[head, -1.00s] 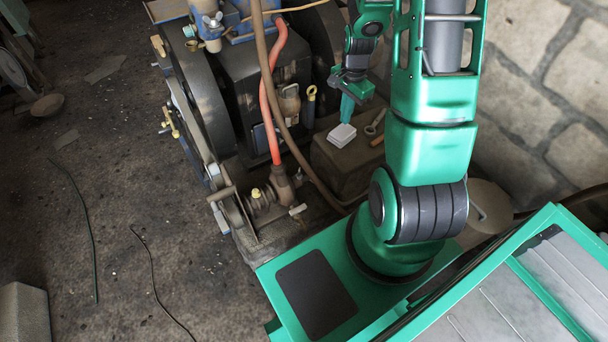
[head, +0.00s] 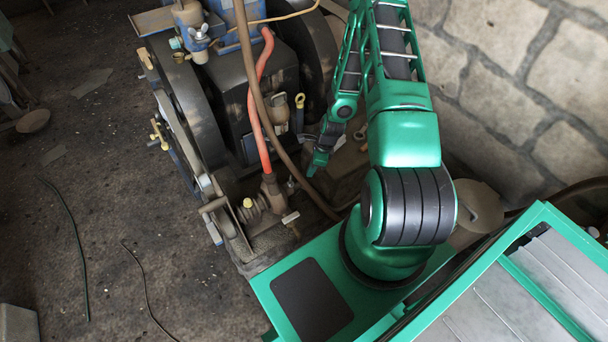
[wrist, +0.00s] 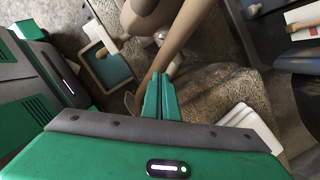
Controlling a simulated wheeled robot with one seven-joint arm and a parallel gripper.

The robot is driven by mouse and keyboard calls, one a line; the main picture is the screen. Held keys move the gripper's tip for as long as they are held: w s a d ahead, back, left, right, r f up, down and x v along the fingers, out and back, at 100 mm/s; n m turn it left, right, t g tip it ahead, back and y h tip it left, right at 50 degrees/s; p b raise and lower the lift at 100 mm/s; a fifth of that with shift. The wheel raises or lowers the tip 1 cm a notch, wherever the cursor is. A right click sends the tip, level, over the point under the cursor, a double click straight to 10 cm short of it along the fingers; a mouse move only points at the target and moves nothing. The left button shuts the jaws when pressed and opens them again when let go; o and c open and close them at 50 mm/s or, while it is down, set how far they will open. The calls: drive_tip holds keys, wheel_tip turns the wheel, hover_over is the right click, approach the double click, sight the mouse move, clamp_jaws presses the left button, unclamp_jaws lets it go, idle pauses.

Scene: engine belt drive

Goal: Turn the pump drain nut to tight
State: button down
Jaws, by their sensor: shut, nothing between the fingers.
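The pump (head: 270,190) is the brownish fitting at the foot of the red hose, low on the engine's near side. A small silver piece (head: 290,187), possibly the drain nut, sits just right of it. A pale crossbar handle (head: 290,217) stands just below. My gripper (head: 316,168) points down, right of the pump and apart from it. In the wrist view, my green fingers (wrist: 160,92) are together and empty. Ahead of them are a brown hose (wrist: 180,42) and a rounded pale metal piece (wrist: 160,38) partly behind it. I cannot tell the nut's setting.
The red hose (head: 255,115) and brown hose run down the engine's front. A white block (wrist: 245,122) lies right of my fingers in the wrist view. A stone wall (head: 505,85) bounds the right; open floor (head: 120,200) lies left.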

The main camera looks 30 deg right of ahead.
sight(290, 182)
drive_tip(key=w+a+f, duration=0.1)
drive_tip(key=f, duration=0.2)
drive_tip(key=w+a+f, duration=0.1)
drive_tip(key=f, duration=0.1)
drive_tip(key=w+a+f, duration=0.1)
drive_tip(key=a+f, duration=0.1)
drive_tip(key=f, duration=0.1)
drive_tip(key=shift+w+f, duration=0.1)
drive_tip(key=shift+f, duration=0.25)
drive_tip(key=shift+w+a, duration=0.35)
drive_tip(key=shift+d, duration=0.1)
